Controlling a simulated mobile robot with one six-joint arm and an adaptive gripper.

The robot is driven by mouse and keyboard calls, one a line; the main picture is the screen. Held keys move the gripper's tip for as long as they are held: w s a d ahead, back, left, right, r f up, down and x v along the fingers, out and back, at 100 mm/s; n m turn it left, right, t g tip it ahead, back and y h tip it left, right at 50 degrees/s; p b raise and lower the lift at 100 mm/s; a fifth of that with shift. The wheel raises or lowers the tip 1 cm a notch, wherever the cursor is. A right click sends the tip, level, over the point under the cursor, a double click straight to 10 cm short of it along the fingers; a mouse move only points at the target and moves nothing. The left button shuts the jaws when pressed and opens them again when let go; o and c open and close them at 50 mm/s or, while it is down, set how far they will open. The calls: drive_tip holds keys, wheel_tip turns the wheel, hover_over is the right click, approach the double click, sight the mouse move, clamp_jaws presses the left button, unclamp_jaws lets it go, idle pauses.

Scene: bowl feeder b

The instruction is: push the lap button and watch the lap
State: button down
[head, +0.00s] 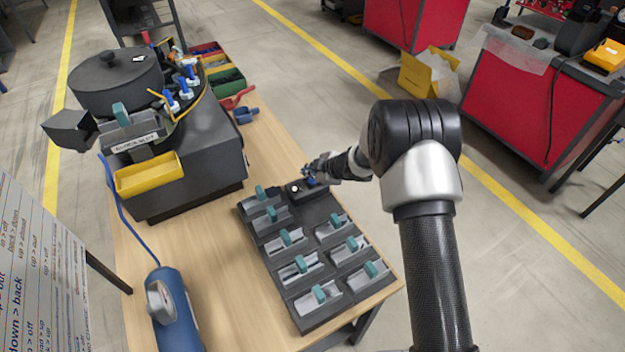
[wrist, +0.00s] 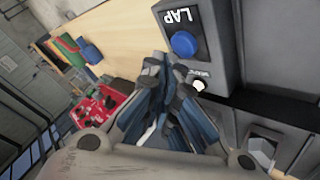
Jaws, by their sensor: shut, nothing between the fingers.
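The lap button is a round blue button (wrist: 183,44) on a dark box with a white "LAP" label (wrist: 178,16), in the upper middle of the wrist view. A small round white lamp (wrist: 199,85) sits below it on the same box. In the head view the box (head: 295,188) stands at the far end of the dark tray, partly hidden by my gripper. My gripper (wrist: 168,75) is shut and empty, its fingertips beside the button in the picture. I cannot tell whether they touch it. It also shows in the head view (head: 308,175).
A dark tray (head: 297,318) with several teal-tabbed slots lies on the wooden table (head: 222,270). The bowl feeder (head: 118,80) with a yellow bin (head: 148,175) stands at left. A blue cylinder (head: 175,312) with a gauge is in front. Coloured bins (head: 228,82) stand behind.

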sight(311, 181)
idle(0.3)
drive_tip(key=shift+f, duration=0.45)
drive_tip(key=shift+f+b, duration=0.4)
drive_tip(key=shift+f, duration=0.05)
idle(0.7)
drive_tip(key=shift+r, duration=0.1)
drive_tip(key=shift+r+p, duration=0.75)
drive_tip(key=shift+p, duration=0.15)
wheel_tip(311, 181, up, 5)
drive_tip(key=p, duration=0.5)
drive_tip(key=shift+r, duration=0.1)
